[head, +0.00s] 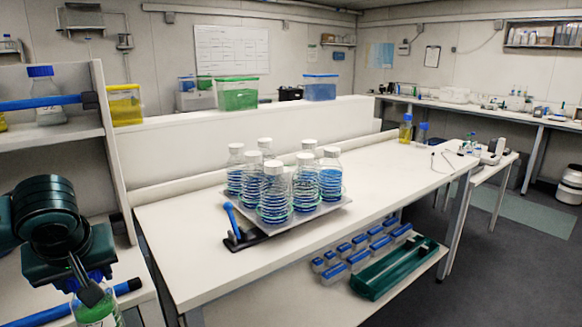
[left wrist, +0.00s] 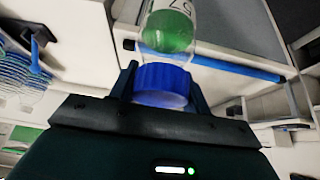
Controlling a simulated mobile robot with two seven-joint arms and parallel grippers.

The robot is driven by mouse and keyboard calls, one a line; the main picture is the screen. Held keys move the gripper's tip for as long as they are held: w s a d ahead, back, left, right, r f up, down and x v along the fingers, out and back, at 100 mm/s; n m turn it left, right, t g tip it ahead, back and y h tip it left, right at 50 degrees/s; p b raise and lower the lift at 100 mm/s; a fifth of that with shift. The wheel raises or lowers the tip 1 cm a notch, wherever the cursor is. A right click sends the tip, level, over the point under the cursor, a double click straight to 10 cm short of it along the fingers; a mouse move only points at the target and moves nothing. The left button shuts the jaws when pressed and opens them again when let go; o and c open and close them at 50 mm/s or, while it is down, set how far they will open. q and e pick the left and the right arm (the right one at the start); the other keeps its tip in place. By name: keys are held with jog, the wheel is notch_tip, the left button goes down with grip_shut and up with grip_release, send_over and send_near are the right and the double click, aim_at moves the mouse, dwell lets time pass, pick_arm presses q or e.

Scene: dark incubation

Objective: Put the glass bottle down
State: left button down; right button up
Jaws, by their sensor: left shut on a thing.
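The glass bottle (head: 100,314) has a blue cap and green liquid, and shows at the lower left of the head view, cut by the bottom edge. My left gripper (head: 88,284) is shut on it at the cap. In the left wrist view the blue cap (left wrist: 162,84) sits between the two fingers of the left gripper (left wrist: 164,92), with the green-filled glass (left wrist: 168,30) beyond. The bottle is beside the left shelf unit's lower shelf, near its blue front bar (head: 40,314). Its base is out of view, so I cannot tell whether it touches anything. My right gripper is not in view.
A white bench (head: 200,270) carries a tray (head: 300,222) of several white-capped flasks with blue liquid. Another blue-capped bottle (head: 46,108) stands on the upper left shelf beside a yellow box (head: 124,104). The lower left shelf (head: 20,290) has bare surface.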

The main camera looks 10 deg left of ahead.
aim_at(105, 308)
pick_arm(q)
jog(key=shift+s+d+f+m+t, duration=0.15)
jog(key=shift+f+m, duration=0.15)
jog(key=shift+f, duration=0.65)
jog(key=shift+a+f+m+t, duration=0.15)
jog(key=shift+f+m, duration=0.15)
jog(key=shift+f, duration=0.6)
jog(key=shift+d+f+h, duration=0.15)
jog(key=shift+d+h, duration=0.05)
jog(key=shift+h, duration=0.1)
jog(key=shift+w+d+f+m+p, duration=0.15)
jog(key=shift+d+f+m, duration=0.2)
jog(key=shift+f, duration=0.25)
jog(key=shift+w+d+f+m+p, duration=0.15)
jog(key=shift+d+f+m, duration=0.1)
jog(key=shift+d+f, duration=0.25)
jog(key=w+d+f+m+h, duration=0.1)
jog(key=d+m+h, duration=0.1)
jog(key=d, duration=0.8)
jog(key=w+d+f+m+t+h+p, duration=0.1)
jog(key=d+m, duration=0.4)
jog(key=d, duration=0.6)
jog(key=shift+w+f+m+t+h, duration=0.3)
jog(key=shift+w+f+h, duration=0.2)
jog(key=shift+f, duration=0.25)
